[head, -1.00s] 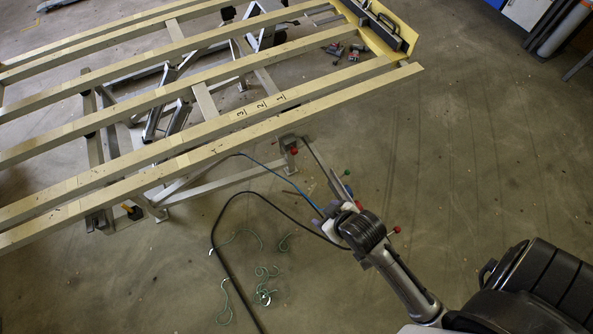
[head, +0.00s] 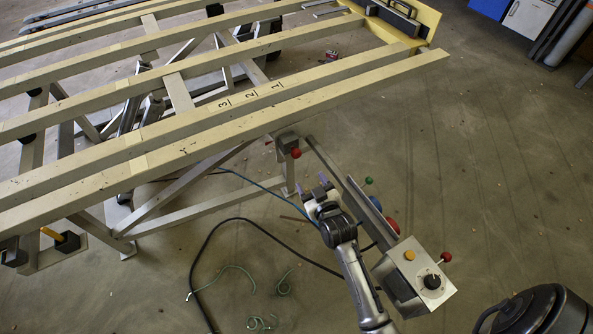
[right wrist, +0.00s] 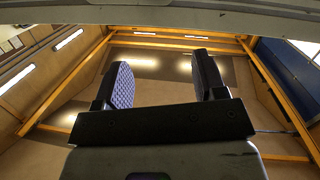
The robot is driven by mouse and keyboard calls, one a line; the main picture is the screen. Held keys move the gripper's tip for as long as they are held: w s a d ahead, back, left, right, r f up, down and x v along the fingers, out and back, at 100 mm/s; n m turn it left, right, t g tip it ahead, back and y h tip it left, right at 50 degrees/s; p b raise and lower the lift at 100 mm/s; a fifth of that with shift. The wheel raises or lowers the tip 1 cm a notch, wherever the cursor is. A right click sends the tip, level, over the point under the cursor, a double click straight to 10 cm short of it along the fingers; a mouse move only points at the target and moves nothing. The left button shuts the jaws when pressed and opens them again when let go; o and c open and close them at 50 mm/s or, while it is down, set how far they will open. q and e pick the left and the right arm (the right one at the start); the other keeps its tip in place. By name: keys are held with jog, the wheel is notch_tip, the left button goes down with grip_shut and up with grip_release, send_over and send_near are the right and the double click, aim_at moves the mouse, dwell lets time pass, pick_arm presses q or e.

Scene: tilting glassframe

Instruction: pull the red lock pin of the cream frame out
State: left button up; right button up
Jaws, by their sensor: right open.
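The cream frame (head: 203,124) fills the upper left of the head view, its long slats running up to the right. A red ball knob, which looks like the lock pin (head: 295,153), shows just below the front slat at the top of a grey post. My right gripper (head: 317,190) is a little below and right of this knob in the picture, open and apart from it. In the right wrist view the two dark fingers (right wrist: 163,78) are spread, with nothing between them. The pin does not show there. My left gripper is not in view.
A control box (head: 418,280) with yellow and black knobs stands right of my right arm. Near it are a red-knobbed lever (head: 446,257), a red button (head: 392,226) and a green knob (head: 369,181). A black cable (head: 235,221) and green cords lie on the floor.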

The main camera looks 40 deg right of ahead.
jog(key=t+h+b, duration=0.1)
jog(key=h+b, duration=0.1)
jog(key=b, duration=0.3)
send_near(297, 157)
jog(key=s, duration=0.3)
jog(key=shift+m, duration=0.4)
jog(key=b+x, duration=0.2)
jog(key=x, duration=0.2)
jog(key=b+x, duration=0.1)
jog(key=x, duration=0.3)
jog(key=a+b+x, duration=0.1)
jog(key=b+x, duration=0.1)
jog(key=x, duration=0.2)
jog(key=shift+w+d+b, duration=0.1)
jog(key=shift+w+b, duration=0.2)
jog(key=shift+x, duration=0.8)
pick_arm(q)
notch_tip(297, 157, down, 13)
